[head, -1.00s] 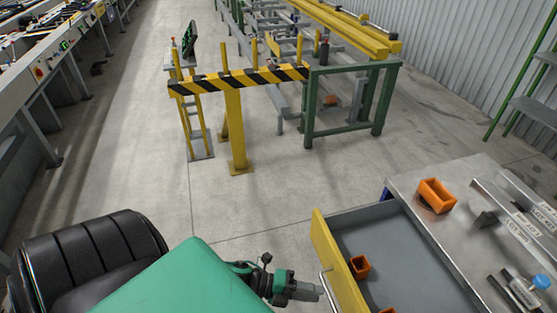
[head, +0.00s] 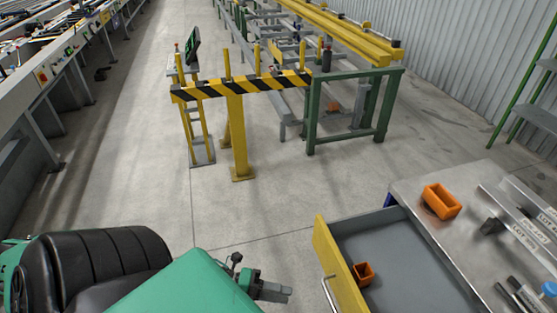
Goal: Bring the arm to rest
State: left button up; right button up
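My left gripper (head: 276,292) is at the bottom of the head view, past the end of my green arm link. It hangs over the floor, left of the yellow front of the open drawer (head: 390,247) and apart from it. Its grey fingers show nearly edge-on, so I cannot tell whether they are open or shut. I see nothing carried in it. My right gripper is not in view.
A grey-topped bench (head: 408,188) at right bears an orange bin (head: 441,201) and labelled bars. A small orange block (head: 363,273) lies in the drawer. A yellow-black striped barrier (head: 240,87) stands ahead. The floor (head: 265,205) between is clear.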

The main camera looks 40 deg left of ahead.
pick_arm(q)
jog(key=shift+f, duration=0.1)
dwell(0.3)
jog(key=w+a+f+n+t+y, duration=0.25)
jog(key=a+f+n+y, duration=0.45)
jog(key=f, duration=0.7)
jog(key=s+a+f+n+g+y, duration=0.1)
jog(key=s+a+f+n+y, duration=0.2)
jog(key=f, duration=0.5)
jog(key=s+a+f+n+g+y, duration=0.1)
jog(key=a+f+n+g, duration=0.15)
jog(key=f+n, duration=0.35)
jog(key=s+d+f+n+g+y, duration=0.25)
jog(key=s+f+n, duration=0.25)
jog(key=s+f, duration=0.75)
jog(key=s+d+f+n+g, duration=0.4)
jog(key=s+d+f, duration=0.4)
jog(key=s+d, duration=0.2)
jog(key=shift+f+g+h, duration=0.25)
jog(key=shift+g+h, duration=0.1)
jog(key=shift+g, duration=0.2)
